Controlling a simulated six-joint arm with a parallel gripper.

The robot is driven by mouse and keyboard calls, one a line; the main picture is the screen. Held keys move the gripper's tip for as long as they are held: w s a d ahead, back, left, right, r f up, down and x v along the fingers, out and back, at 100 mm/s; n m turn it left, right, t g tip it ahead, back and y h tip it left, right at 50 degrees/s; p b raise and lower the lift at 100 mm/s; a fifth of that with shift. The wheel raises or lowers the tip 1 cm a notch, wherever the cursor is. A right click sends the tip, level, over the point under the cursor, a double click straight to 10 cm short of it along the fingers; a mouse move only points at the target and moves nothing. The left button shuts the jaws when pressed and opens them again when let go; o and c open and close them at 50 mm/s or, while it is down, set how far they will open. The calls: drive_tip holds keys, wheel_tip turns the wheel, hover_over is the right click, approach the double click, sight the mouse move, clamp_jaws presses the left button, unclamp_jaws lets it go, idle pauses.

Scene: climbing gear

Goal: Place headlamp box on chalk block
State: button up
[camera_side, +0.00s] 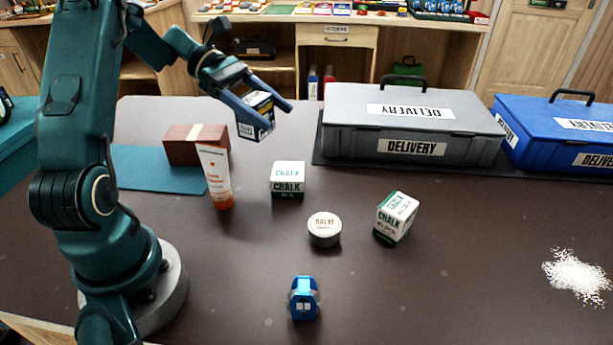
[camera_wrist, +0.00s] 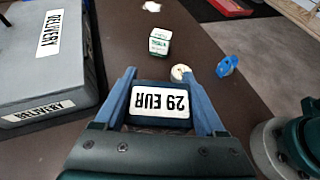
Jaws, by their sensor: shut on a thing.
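My gripper (camera_side: 277,119) is shut on the headlamp box (camera_side: 256,113), a small dark blue and white box held tilted in the air. A second chalk block (camera_side: 396,217) stands further right, turned at an angle. One chalk block (camera_wrist: 160,42) shows in the wrist view, apart from my gripper (camera_wrist: 160,77). The held box touches neither block.
A round balm tin (camera_side: 324,229) lies between the blocks, with a blue item (camera_side: 304,298) nearer the front. An orange and white tube (camera_side: 215,177) and a brown box (camera_side: 190,146) stand left. Grey (camera_side: 410,120) and blue (camera_side: 560,130) delivery cases stand behind. White powder (camera_side: 578,277) lies far right.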

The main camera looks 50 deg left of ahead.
drive_tip(key=x, duration=0.4)
drive_tip(key=w+x, duration=0.1)
drive_tip(key=x, duration=0.1)
drive_tip(key=shift+a+f, duration=0.2)
drive_tip(key=shift+f, duration=0.15)
drive_tip(key=shift+w+f, duration=0.1)
drive_tip(key=shift+f, duration=1.95)
drive_tip(key=shift+f, duration=0.1)
drive_tip(key=o, duration=1.4)
drive_tip(key=shift+o, duration=0.2)
